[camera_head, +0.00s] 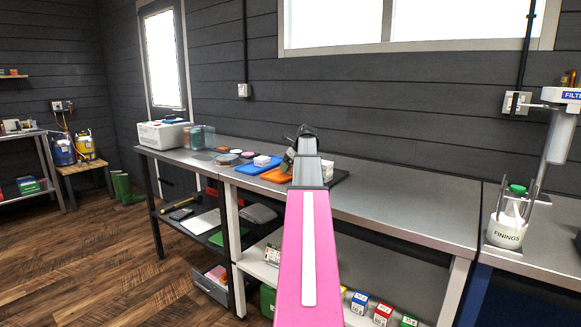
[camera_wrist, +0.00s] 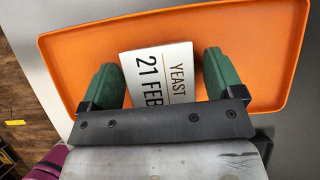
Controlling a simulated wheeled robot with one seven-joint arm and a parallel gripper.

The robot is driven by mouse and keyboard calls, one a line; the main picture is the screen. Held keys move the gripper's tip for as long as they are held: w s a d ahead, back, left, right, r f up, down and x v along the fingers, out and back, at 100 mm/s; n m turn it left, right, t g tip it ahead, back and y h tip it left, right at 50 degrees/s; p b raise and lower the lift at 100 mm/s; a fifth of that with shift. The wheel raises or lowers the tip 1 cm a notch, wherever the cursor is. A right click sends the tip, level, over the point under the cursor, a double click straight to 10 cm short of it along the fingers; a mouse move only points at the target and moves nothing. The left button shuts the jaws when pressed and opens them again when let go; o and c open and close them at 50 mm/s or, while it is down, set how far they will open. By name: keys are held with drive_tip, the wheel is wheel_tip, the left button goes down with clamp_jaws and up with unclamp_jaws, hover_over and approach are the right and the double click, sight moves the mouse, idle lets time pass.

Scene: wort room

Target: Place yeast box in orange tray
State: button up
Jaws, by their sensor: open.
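In the wrist view the yeast box (camera_wrist: 160,66), white with "YEAST 21 FEB" on it, lies over the orange tray (camera_wrist: 95,45), inside its rim. My gripper (camera_wrist: 162,62) is open, with one green finger on each side of the box. A gap shows between the box and the right finger; the left finger is close to the box, and I cannot tell if it touches. The box's lower part is hidden behind the gripper. In the head view the orange tray (camera_head: 274,175) shows beside my gripper (camera_head: 288,161), and the yeast box cannot be made out there.
A blue tray (camera_head: 246,167) with a white item on it lies left of the orange tray. Round lids (camera_head: 226,159) and jars stand farther left. A white tub (camera_head: 327,171) stands right of my arm. The steel bench (camera_head: 400,200) is clear to the right.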

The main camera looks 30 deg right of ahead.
drive_tip(key=v, duration=1.2)
drive_tip(key=shift+r, duration=0.15)
